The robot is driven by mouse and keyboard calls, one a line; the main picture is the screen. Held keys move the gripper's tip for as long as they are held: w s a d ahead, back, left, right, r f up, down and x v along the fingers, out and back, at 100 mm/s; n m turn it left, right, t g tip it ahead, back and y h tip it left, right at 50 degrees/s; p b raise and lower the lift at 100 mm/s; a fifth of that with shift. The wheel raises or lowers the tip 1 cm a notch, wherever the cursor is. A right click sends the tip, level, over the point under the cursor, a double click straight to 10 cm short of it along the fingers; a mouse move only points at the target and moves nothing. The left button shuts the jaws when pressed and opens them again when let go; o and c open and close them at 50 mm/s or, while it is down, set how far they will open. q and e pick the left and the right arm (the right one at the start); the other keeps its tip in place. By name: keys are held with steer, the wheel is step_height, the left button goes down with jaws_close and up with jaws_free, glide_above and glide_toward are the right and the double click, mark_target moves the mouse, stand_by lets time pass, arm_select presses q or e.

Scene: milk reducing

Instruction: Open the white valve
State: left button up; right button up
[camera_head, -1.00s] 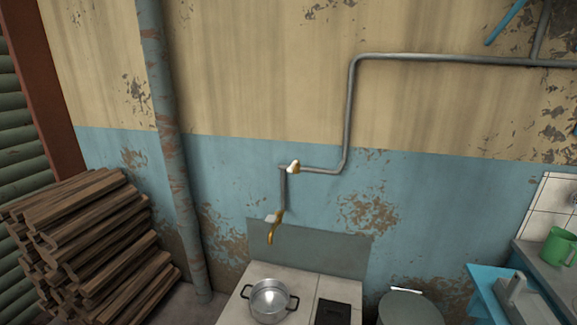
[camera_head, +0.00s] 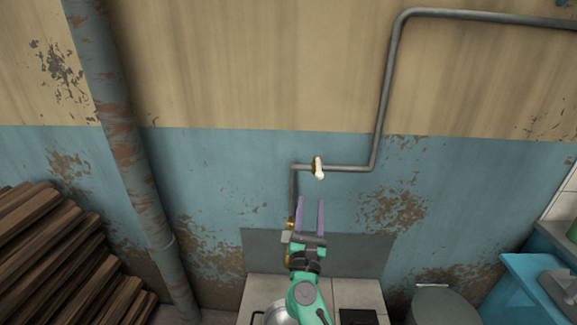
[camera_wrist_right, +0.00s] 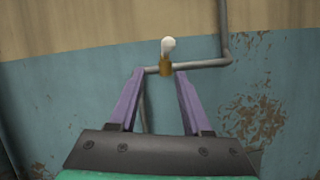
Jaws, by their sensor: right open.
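The white valve (camera_head: 319,168) sits on a brass fitting on the thin grey pipe on the wall. In the right wrist view the white valve (camera_wrist_right: 168,46) stands above its brass body (camera_wrist_right: 166,68), between and beyond my fingertips. My right gripper (camera_head: 311,200) is just below the valve in the head view, its two purple fingers pointing up at it. It is open and empty, and it also shows in the right wrist view (camera_wrist_right: 159,72). No contact with the valve shows. My left gripper is not in view.
A silver pot (camera_head: 281,314) stands on the tiled counter (camera_head: 257,289), partly hidden by my right arm. The brass tap (camera_head: 290,225) is partly hidden by my gripper. A thick rusty pipe (camera_head: 130,150) and stacked wood (camera_head: 50,250) are at the left. The wall around the valve is clear.

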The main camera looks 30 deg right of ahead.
mark_target(319, 166)
steer(key=d+r+p, duration=0.1)
steer(key=w+d+r+p, duration=0.1)
steer(key=d+r, duration=0.1)
steer(key=d+r+p, duration=0.1)
steer(key=shift+w+d+r, duration=0.25)
steer(key=shift+w+d, duration=0.1)
steer(key=w, duration=0.1)
steer(key=w+d, duration=0.1)
steer(key=w+d+p, duration=0.1)
steer(key=w, duration=0.1)
steer(key=shift+w+r, duration=0.1)
steer(key=shift+r, duration=0.15)
steer(key=shift+w+d+r, duration=0.15)
steer(key=shift+w+d, duration=0.5)
steer(key=shift+d, duration=0.15)
steer(key=shift+d+r, duration=0.1)
steer(key=shift+d, duration=0.05)
steer(key=shift+a, duration=0.2)
jaws_close()
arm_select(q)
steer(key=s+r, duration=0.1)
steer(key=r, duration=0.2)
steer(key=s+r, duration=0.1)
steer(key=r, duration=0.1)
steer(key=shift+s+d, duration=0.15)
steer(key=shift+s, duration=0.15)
arm_select(e)
steer(key=shift+d, duration=0.1)
